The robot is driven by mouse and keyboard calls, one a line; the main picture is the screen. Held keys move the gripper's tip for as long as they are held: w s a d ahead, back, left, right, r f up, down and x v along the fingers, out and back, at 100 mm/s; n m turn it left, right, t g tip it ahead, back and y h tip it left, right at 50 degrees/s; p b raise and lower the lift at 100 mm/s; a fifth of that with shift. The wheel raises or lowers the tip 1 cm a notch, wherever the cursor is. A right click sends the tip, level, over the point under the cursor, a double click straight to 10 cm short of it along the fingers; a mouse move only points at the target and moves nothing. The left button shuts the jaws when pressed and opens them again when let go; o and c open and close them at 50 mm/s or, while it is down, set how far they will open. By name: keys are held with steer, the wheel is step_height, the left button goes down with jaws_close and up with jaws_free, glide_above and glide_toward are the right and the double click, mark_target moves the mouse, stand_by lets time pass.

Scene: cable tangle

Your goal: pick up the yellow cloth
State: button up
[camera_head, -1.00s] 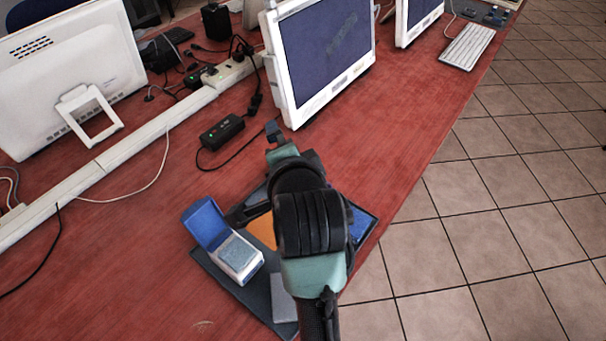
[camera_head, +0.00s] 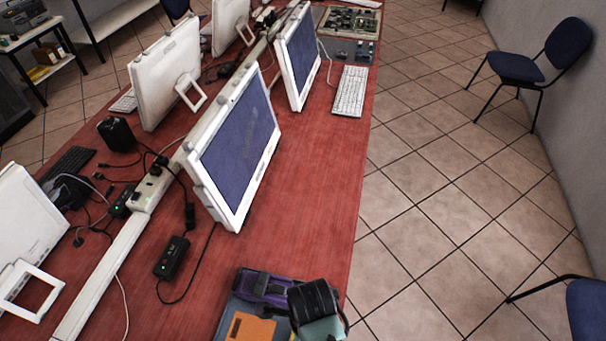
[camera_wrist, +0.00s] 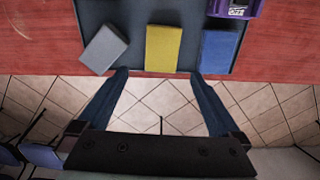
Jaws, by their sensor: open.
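The yellow cloth (camera_wrist: 163,47) is a flat folded rectangle on a dark tray (camera_wrist: 135,12) in the wrist view. It lies between a grey piece (camera_wrist: 103,50) on its left and a blue piece (camera_wrist: 217,53) on its right. My gripper (camera_wrist: 160,73) is open and empty. Its two fingertips appear at the cloth's lower edge, one to each side; how high they are above the tray I cannot tell. In the head view my arm covers the place of the cloth.
A purple object (camera_head: 264,287) stands at the tray's far end, with an orange item (camera_head: 250,328) nearer. A black power adapter (camera_head: 172,257) and a monitor (camera_head: 233,150) are beyond. The red table (camera_head: 310,200) is bare right of the monitor; tiled floor lies past its edge.

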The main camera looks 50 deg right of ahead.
steer(key=f, duration=0.9)
steer(key=shift+w+f, duration=0.35)
steer(key=shift+f, duration=0.05)
steer(key=c, duration=1.2)
steer(key=shift+r, duration=0.1)
step_height(320, 180, up, 10)
